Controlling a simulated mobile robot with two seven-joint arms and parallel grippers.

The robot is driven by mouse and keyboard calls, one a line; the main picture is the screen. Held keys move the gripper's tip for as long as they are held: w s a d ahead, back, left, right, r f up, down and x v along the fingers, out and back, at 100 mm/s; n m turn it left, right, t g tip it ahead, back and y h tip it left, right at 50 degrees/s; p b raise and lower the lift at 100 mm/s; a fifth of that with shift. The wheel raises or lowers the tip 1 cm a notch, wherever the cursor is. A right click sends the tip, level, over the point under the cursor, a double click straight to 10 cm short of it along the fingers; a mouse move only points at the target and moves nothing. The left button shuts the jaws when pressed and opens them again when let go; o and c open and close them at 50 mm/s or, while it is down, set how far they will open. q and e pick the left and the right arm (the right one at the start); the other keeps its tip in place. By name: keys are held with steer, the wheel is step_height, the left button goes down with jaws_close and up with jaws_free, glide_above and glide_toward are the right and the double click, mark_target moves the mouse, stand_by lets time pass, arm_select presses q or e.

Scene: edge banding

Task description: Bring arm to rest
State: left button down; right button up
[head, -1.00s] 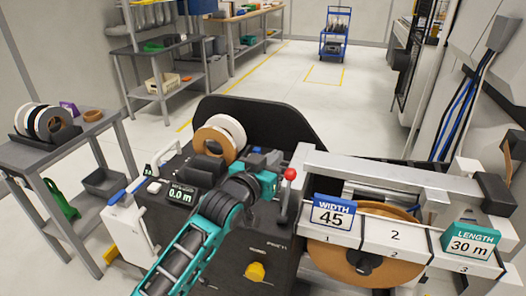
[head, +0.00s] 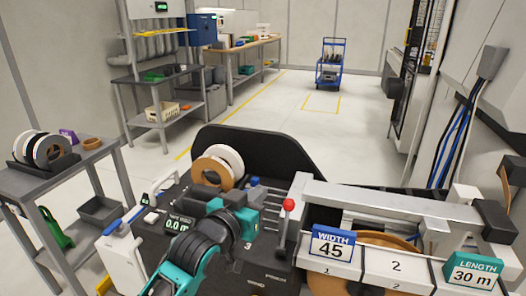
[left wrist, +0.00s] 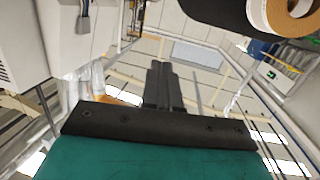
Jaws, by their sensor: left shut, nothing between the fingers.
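My left arm reaches in from the bottom of the head view, over the dark deck of the machine (head: 262,255). My left gripper (head: 246,213) is beyond the teal wrist, in front of the rolls; its fingertips are hard to make out there. In the left wrist view its two dark fingers (left wrist: 160,75) are together, with nothing between them. That view looks up toward the ceiling lights. My right gripper is in neither view.
White and brown rolls (head: 217,166) stand on the machine, near the red-knobbed lever (head: 288,206). The WIDTH 45 sign (head: 333,244) and LENGTH 30 m sign (head: 473,269) are at right. A grey side table (head: 62,178) stands at left.

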arm_select(q)
steer(key=s+a+f+n+g+y, duration=0.1)
steer(key=s+a+f+y, duration=0.1)
steer(key=s+a+f, duration=0.3)
steer(key=s+a+f+g+y, duration=0.1)
steer(key=s+a+f, duration=0.4)
steer(key=s+f, duration=0.6)
steer(key=s+a+f+n+g+y, duration=0.1)
steer(key=s+a+f+g+y, duration=0.1)
steer(key=s+a+f, duration=0.4)
step_height(320, 180, down, 4)
steer(key=shift+s+n+y, duration=0.3)
steer(key=shift+s+y, duration=0.1)
steer(key=shift+s, duration=0.8)
steer(key=shift+a, duration=0.1)
